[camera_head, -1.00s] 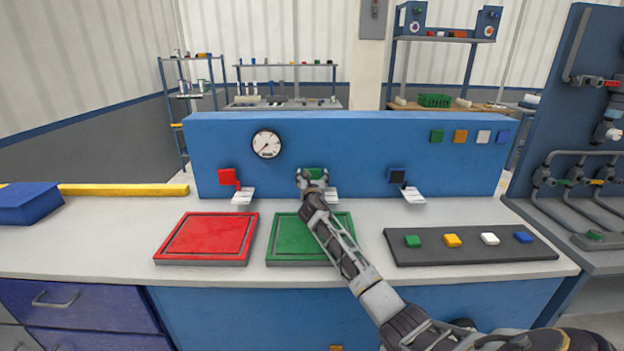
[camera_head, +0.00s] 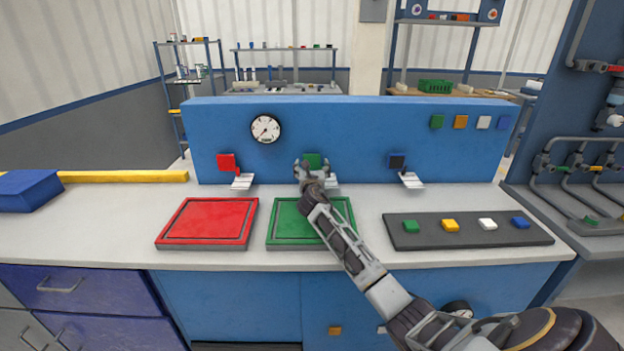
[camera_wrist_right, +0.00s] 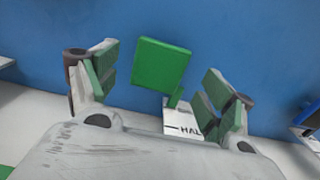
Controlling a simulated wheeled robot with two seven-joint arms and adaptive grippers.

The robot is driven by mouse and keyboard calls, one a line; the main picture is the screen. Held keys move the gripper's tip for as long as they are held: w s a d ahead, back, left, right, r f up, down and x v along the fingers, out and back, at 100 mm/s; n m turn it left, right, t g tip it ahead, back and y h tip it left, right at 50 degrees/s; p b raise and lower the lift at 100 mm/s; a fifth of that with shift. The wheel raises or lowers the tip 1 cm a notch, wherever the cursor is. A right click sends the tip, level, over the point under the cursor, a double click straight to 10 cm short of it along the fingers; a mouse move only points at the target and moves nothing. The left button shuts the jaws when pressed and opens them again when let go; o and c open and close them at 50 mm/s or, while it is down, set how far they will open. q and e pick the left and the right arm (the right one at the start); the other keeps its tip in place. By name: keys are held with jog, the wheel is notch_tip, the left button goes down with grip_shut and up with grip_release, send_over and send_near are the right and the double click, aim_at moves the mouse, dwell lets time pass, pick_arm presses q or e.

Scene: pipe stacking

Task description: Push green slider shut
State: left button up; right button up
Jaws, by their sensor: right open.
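The green slider (camera_head: 313,160) is a square green block on the front of the blue panel (camera_head: 350,125), between a red and a dark one. In the right wrist view the green slider (camera_wrist_right: 160,66) sits between the two fingers, above a white label plate (camera_wrist_right: 183,121) with dark letters. My right gripper (camera_head: 308,170) is in front of it, and it also shows in the right wrist view (camera_wrist_right: 160,85). It is open, its green-padded fingers apart on either side of the block, not closed on it. My left gripper is not in view.
A red slider (camera_head: 226,162) and a dark blue slider (camera_head: 397,161) flank the green one. Red (camera_head: 208,220) and green (camera_head: 290,222) trays lie on the counter, with a dark strip (camera_head: 465,235) of coloured blocks at right. A gauge (camera_head: 265,129) is on the panel.

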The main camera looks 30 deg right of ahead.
jog(key=shift+v, duration=4.3)
